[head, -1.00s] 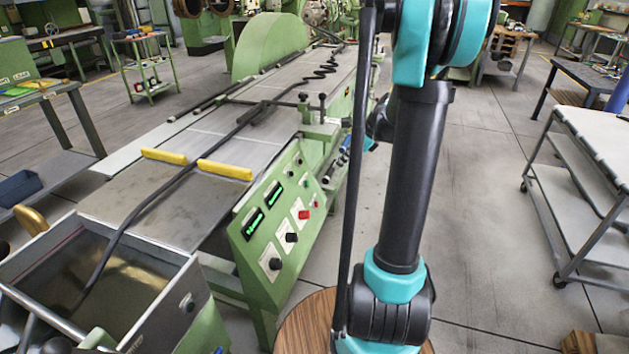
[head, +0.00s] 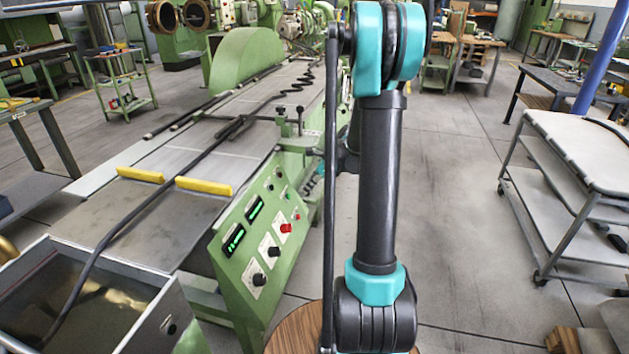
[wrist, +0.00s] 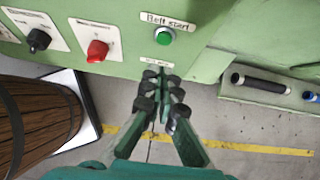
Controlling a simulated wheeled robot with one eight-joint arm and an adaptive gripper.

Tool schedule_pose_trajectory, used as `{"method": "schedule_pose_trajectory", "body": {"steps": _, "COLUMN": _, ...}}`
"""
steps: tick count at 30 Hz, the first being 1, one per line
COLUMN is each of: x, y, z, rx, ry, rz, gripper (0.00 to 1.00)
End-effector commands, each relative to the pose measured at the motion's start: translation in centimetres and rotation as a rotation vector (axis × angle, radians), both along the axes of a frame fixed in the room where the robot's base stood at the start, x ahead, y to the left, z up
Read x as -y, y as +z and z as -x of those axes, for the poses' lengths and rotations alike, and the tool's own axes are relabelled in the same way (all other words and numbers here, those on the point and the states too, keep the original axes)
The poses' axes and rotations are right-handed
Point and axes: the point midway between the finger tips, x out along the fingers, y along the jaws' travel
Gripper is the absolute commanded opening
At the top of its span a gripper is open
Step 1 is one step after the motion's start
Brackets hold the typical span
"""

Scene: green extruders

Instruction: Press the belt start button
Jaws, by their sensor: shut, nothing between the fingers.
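The belt start button (wrist: 164,36) is a small round green button under a "Belt start" label on the green machine's control panel (wrist: 210,28), top centre in the wrist view. My gripper (wrist: 165,82) is shut and empty. Its dark fingertips appear below the button in the picture, with the panel's lower edge behind them. No contact with the button shows. The head view shows the sloping panel (head: 228,268) left of my arm; my gripper is hidden there.
A red knob (wrist: 97,51) and a black knob (wrist: 38,40) sit left of the button. A steel bin (head: 75,300) stands at the panel's near end. A grey cart (head: 570,190) stands at the right, with clear floor between it and my arm.

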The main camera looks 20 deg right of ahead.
Motion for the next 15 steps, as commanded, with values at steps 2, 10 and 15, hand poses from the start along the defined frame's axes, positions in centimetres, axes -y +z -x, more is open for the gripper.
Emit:
{"method": "schedule_pose_trajectory", "body": {"steps": 2, "x": -0.8, "y": -1.3, "z": -0.4, "rx": 0.000, "ry": 0.003, "rz": 0.000, "gripper": 0.00}}
{"method": "schedule_pose_trajectory", "body": {"steps": 10, "x": -3.5, "y": -2.6, "z": -2.0, "rx": 0.000, "ry": 0.002, "rz": 0.001, "gripper": 0.00}}
{"method": "schedule_pose_trajectory", "body": {"steps": 15, "x": -4.0, "y": -2.9, "z": -2.3, "rx": -0.001, "ry": 0.000, "rz": 0.001, "gripper": 0.00}}
